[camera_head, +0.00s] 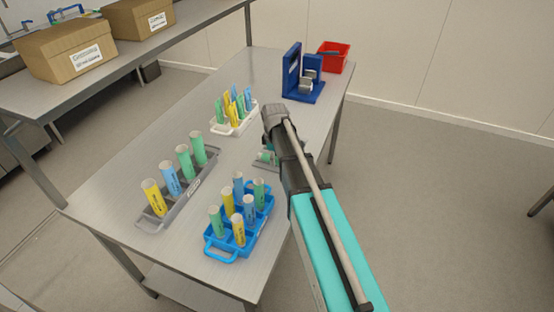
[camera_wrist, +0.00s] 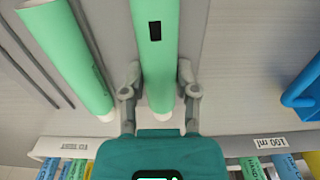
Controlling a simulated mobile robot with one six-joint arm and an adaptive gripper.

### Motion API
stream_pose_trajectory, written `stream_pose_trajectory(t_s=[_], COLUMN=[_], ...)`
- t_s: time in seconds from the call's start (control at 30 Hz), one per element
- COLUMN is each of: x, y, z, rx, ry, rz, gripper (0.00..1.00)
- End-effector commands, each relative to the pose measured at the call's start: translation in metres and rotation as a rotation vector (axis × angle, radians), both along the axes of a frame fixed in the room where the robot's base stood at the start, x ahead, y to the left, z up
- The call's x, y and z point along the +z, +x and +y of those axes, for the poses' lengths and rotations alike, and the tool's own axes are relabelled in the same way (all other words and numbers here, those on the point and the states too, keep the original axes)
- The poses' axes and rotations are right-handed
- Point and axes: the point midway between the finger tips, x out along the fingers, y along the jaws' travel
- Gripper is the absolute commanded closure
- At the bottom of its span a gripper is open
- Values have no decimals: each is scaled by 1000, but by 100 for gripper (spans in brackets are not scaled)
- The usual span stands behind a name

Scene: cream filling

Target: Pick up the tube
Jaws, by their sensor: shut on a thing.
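My gripper (camera_wrist: 158,82) is shut on a green tube (camera_wrist: 156,55) in the wrist view, one finger on each side of it. The tube has a small dark mark and a pale lower end near my gripper's teal body. A second, wider-looking green tube (camera_wrist: 68,50) stands to its left, apart from my fingers. In the head view my arm hides most of my gripper; only a small teal and grey part (camera_head: 266,158) shows left of the arm, and I cannot make out the held tube there.
A grey rack (camera_head: 180,203) holds yellow, blue and green tubes at the left. A blue tray (camera_head: 222,252) with several tubes is at the front. A white rack (camera_head: 238,129) with tubes, a blue stand (camera_head: 302,95) and a red bin (camera_head: 333,56) are farther back.

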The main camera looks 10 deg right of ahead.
Motion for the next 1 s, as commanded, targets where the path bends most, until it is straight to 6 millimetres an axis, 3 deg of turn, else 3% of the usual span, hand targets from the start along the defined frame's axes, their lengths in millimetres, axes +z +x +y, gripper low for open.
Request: stream_pose_trajectory(t_s=[0.37, 0.67, 1.0], x=[11, 38, 79], y=[-1, -2, -38], z=[1, 1, 3], rx=[1, 1, 0], ry=[1, 1, 1], rz=[2, 1, 1], gripper=[79, 79, 79])
